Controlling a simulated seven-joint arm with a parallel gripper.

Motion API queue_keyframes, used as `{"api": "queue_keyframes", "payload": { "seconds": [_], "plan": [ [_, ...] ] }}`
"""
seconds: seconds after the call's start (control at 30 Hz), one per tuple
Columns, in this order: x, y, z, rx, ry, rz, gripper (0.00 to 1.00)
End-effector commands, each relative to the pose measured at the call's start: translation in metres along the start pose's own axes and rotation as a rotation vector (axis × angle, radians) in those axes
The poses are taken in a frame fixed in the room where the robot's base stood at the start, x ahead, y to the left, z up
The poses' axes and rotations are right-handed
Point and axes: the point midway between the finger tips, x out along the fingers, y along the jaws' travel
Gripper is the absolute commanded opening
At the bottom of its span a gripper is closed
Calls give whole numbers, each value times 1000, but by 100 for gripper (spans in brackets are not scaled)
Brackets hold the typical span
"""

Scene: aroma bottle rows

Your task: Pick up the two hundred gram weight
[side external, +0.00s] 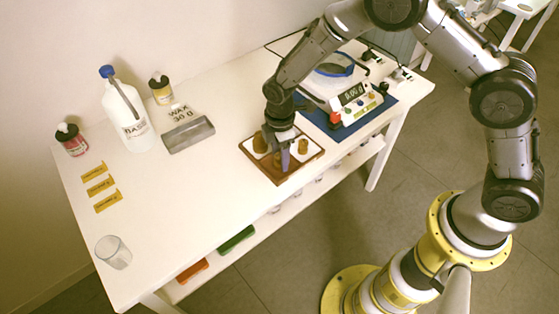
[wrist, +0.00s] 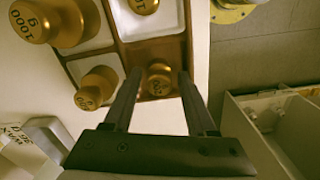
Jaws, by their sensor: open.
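A brown tray (side external: 272,178) with white-lined compartments holds several brass knobbed weights. In the wrist view, the largest weight (wrist: 40,22), marked 1000 g, is at the upper left. Smaller weights are at the top (wrist: 145,5), at the left (wrist: 97,88) and between my finger tips (wrist: 158,78). The small labels are too blurred for me to tell which is the two hundred gram weight. My gripper (wrist: 160,76) is open and points down over the tray, its fingers on either side of the weight between them in the picture. Contact cannot be told.
A scale (side external: 356,104) on a blue mat (side external: 322,119) stands right of the tray. A grey tray (side external: 189,136), a white bottle (side external: 127,117), small jars, yellow labels and a clear beaker (side external: 113,252) are to the left. The table (side external: 190,215) is bare in front of these.

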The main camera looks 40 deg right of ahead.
Motion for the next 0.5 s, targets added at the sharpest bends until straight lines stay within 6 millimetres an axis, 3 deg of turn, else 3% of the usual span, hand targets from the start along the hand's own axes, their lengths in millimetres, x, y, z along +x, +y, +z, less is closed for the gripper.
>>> {"api": "queue_keyframes", "payload": {
  "seconds": [0.3,0.5],
  "plan": [
    [5,0,0,0,1,1,55],
    [5,0,0,0,1,1,19]
  ]
}}
